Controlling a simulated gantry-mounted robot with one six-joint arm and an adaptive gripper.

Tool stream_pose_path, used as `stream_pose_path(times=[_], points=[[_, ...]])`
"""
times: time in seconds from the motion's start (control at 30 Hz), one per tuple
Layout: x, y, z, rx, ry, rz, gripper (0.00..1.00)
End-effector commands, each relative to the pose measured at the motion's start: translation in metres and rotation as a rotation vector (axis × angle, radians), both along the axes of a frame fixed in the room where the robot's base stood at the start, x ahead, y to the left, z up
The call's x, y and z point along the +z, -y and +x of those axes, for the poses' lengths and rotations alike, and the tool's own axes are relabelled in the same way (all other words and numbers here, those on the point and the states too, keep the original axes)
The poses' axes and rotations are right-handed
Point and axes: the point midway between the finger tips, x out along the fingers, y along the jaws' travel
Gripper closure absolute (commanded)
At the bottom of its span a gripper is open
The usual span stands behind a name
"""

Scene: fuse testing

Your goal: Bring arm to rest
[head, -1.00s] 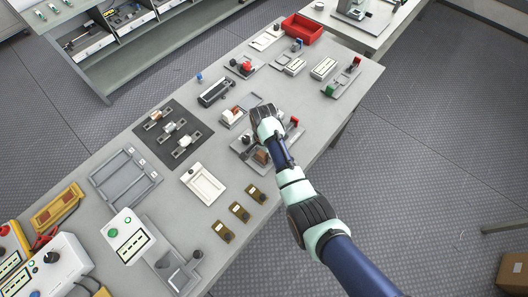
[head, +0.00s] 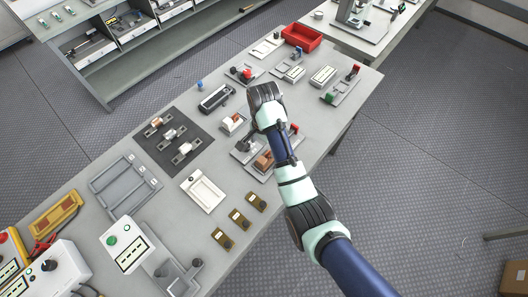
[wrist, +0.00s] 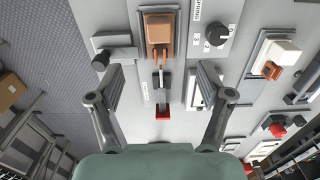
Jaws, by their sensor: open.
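My arm reaches in from the lower right of the head view, over the workbench (head: 300,180). That fixture has an orange-brown block (wrist: 160,28) and a red-tipped lever (wrist: 162,110). The block also shows in the head view (head: 264,161), beside my forearm.
A red bin (head: 302,37) stands at the far end. Open floor (head: 430,150) lies to the right.

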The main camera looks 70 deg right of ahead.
Motion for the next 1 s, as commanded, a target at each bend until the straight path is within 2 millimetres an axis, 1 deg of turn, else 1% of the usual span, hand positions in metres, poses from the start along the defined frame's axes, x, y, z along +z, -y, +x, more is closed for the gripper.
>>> stream_pose_path(times=[0.03, 0.13, 0.57, 0.6, 0.67, 0.73, 0.77, 0.8, 0.87, 0.9, 0.97, 1.0], points=[[0.004, 0.000, 0.000, 0.000, 0.001, -0.001, 0.21], [0.009, 0.000, 0.000, 0.000, 0.000, 0.000, 0.21], [0.009, 0.000, 0.000, 0.000, 0.000, 0.000, 0.21], [0.009, -0.001, 0.002, 0.007, 0.002, -0.003, 0.21], [0.009, -0.010, 0.012, 0.057, 0.021, -0.024, 0.21], [0.012, -0.032, 0.035, 0.187, 0.070, -0.080, 0.21], [0.015, -0.047, 0.049, 0.267, 0.100, -0.115, 0.21], [0.021, -0.071, 0.068, 0.393, 0.146, -0.171, 0.21], [0.034, -0.116, 0.095, 0.605, 0.226, -0.271, 0.21], [0.045, -0.147, 0.110, 0.746, 0.280, -0.342, 0.21], [0.064, -0.194, 0.124, 0.942, 0.359, -0.450, 0.21], [0.077, -0.224, 0.129, 1.061, 0.408, -0.520, 0.21]])
